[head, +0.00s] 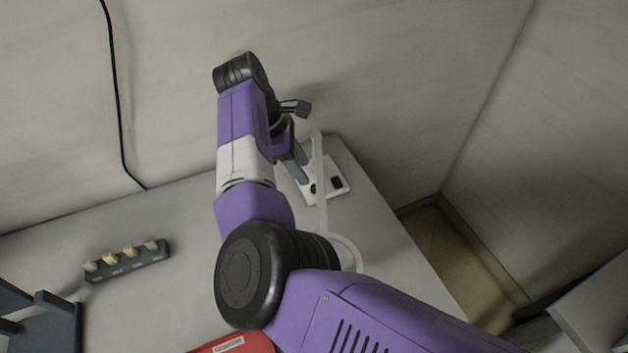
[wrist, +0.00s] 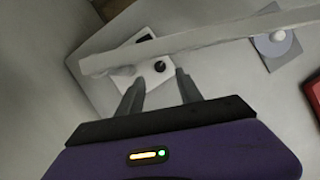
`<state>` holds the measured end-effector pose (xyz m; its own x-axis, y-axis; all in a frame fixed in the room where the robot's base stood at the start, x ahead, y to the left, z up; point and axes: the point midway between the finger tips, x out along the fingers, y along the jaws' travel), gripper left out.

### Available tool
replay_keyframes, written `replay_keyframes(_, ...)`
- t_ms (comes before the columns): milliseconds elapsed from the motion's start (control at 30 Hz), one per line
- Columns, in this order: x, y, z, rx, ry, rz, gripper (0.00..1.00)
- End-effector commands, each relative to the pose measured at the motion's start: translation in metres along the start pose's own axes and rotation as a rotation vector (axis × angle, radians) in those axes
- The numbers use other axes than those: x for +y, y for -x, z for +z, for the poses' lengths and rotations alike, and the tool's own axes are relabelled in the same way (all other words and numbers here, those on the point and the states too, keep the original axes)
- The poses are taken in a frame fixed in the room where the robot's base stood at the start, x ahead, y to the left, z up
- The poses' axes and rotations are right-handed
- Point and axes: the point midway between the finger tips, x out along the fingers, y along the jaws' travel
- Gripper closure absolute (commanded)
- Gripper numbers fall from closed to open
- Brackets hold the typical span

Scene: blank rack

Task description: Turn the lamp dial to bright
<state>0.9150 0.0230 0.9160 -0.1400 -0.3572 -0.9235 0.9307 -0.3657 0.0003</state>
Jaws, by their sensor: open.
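A white plate (head: 341,197) lies on the tabletop near its far right corner and carries small black parts. In the wrist view, a dark round dial (wrist: 160,66) sits on the white plate (wrist: 172,56), with another dark piece (wrist: 145,38) farther off. My gripper (head: 309,183) reaches down over the plate. In the wrist view its two fingers (wrist: 158,76) are apart and empty, with the dial beyond and between their tips. Contact cannot be told. A pale bar, perhaps the lamp's arm (wrist: 205,43), crosses the plate and hides part of it; it also shows in the head view (head: 319,170).
A dark strip with several pale knobs (head: 126,262) lies at the left. A red object (head: 236,345) is at the table's front, partly hidden by my arm. A dark rack (head: 52,325) stands front left. A black cord (head: 117,100) hangs against the back wall.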

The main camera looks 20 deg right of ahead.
Motion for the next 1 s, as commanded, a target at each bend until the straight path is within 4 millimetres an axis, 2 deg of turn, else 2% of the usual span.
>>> replay_keyframes(200, -0.001, -0.035, 0.002, -0.003, 0.002, -0.003, 0.57)
replay_keyframes(400, 0.0, -0.058, 0.001, -0.001, 0.003, -0.001, 0.57)
replay_keyframes(567, 0.0, -0.066, 0.0, 0.001, 0.002, 0.0, 0.57)
replay_keyframes(800, 0.0, -0.067, 0.0, 0.001, 0.002, 0.0, 0.57)
replay_keyframes(1000, 0.0, -0.067, 0.0, 0.001, 0.002, 0.0, 0.96)
